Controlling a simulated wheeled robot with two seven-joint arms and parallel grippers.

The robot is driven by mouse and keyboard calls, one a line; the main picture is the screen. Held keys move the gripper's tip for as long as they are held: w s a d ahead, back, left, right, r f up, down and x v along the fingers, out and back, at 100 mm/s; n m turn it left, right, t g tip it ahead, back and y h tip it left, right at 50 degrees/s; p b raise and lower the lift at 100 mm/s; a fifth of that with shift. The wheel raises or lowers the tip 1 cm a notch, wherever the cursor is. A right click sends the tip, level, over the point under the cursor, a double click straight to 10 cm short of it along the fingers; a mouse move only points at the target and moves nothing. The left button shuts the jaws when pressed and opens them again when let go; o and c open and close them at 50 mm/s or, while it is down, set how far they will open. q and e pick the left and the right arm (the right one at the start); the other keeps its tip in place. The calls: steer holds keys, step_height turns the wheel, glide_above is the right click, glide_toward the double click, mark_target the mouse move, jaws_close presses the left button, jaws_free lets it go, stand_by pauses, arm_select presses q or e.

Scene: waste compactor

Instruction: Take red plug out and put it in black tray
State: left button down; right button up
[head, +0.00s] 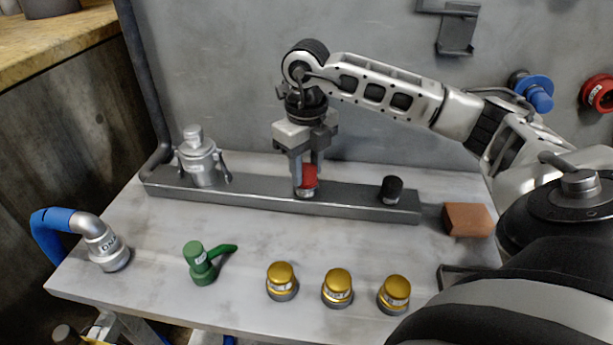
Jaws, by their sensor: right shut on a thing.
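The red plug (309,177) stands upright at the middle of the grey metal rail (255,191) on the table. My right gripper (307,184) points straight down over it and is shut on it, with a finger on either side. The plug's lower end is at the rail's top; I cannot tell whether it is still seated there. The fingers hide part of the plug. A dark tray-like edge (455,271) shows at the table's right front, mostly hidden by my own body; I cannot tell if it is the black tray. My left gripper is not in view.
A silver fitting (200,160) and a black plug (392,188) sit on the rail. Several gold-capped plugs (337,286), a green handled fitting (201,262) and a blue hose connector (107,248) stand in front. A brown block (467,220) lies right of the rail.

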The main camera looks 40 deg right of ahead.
steer(key=n, duration=0.4)
steer(key=shift+n+b, duration=0.3)
steer(key=shift+b, duration=0.05)
steer(key=shift+n, duration=0.3)
steer(key=n, duration=0.5)
steer(key=shift+b, duration=0.35)
steer(key=o, duration=1.2)
steer(key=shift+c, duration=0.2)
steer(key=shift+c, duration=0.4)
